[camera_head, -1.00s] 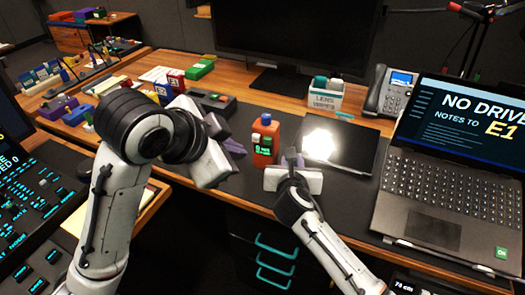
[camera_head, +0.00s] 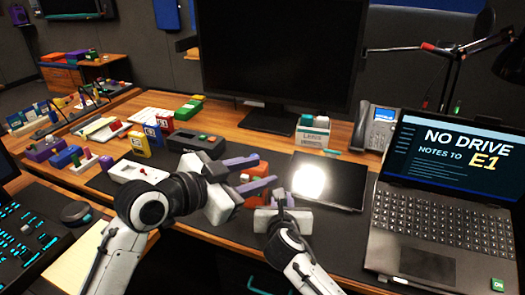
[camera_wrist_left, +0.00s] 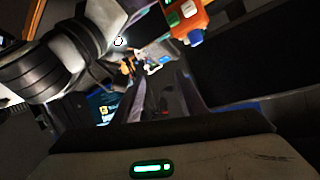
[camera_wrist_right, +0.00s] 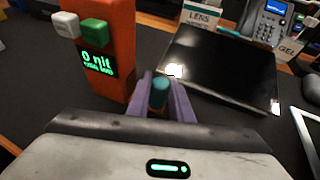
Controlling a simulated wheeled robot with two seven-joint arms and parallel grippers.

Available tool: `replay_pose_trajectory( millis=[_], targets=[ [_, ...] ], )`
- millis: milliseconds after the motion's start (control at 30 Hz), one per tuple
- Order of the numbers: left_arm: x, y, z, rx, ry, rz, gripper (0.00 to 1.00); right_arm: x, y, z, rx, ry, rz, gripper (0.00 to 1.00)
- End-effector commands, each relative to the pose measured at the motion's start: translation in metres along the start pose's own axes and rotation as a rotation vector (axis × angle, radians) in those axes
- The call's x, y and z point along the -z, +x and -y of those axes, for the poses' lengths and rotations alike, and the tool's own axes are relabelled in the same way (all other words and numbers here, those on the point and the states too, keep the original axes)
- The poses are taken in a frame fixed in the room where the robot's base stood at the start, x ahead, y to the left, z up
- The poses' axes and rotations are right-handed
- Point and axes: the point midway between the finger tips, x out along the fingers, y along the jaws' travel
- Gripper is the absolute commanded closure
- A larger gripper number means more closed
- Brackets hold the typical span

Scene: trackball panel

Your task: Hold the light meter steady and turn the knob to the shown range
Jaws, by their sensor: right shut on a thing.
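The orange light meter (camera_head: 262,172) stands on the desk mat, partly hidden behind my left gripper's fingers in the head view. In the right wrist view the meter (camera_wrist_right: 108,20) has a white and a green button and a green-lit display. My left gripper (camera_head: 267,170) is open, with its purple fingers apart. In the left wrist view the meter (camera_wrist_left: 188,15) shows outside the finger gap, with a blue part at its end. My right gripper (camera_wrist_right: 160,95) is shut on a teal knob (camera_wrist_right: 160,84) right of the meter; I cannot tell how they join.
A tablet (camera_head: 345,180) with a bright white patch lies right of the meter. The laptop (camera_head: 425,215) stands further right, showing "E1". A monitor (camera_head: 280,50) and a wipes box (camera_head: 313,130) stand behind. A grey box (camera_head: 195,143) and coloured blocks lie left.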

Motion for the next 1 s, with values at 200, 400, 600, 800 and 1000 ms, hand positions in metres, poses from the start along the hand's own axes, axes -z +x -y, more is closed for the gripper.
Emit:
replay_pose_trajectory(
  millis=[200, 400, 600, 800, 1000],
  targets=[
    [-0.029, 0.015, 0.026, 0.096, -0.182, -0.179, 0.62, 0.003, 0.000, 0.001, 0.002, -0.001, -0.005, 0.98],
    [-0.052, 0.014, 0.049, 0.190, -0.288, -0.268, 0.62, 0.003, 0.000, 0.001, 0.002, -0.001, -0.005, 0.98],
    [-0.057, 0.018, 0.059, 0.226, -0.317, -0.296, 0.62, 0.003, 0.000, 0.001, 0.002, -0.001, -0.005, 0.98],
    [-0.048, 0.048, 0.067, 0.225, -0.318, -0.297, 0.62, 0.003, 0.000, 0.001, 0.001, -0.001, -0.005, 0.98],
    [-0.038, 0.084, 0.076, 0.224, -0.316, -0.295, 0.62, 0.003, 0.000, 0.001, 0.002, -0.001, -0.005, 0.98]
  ],
)
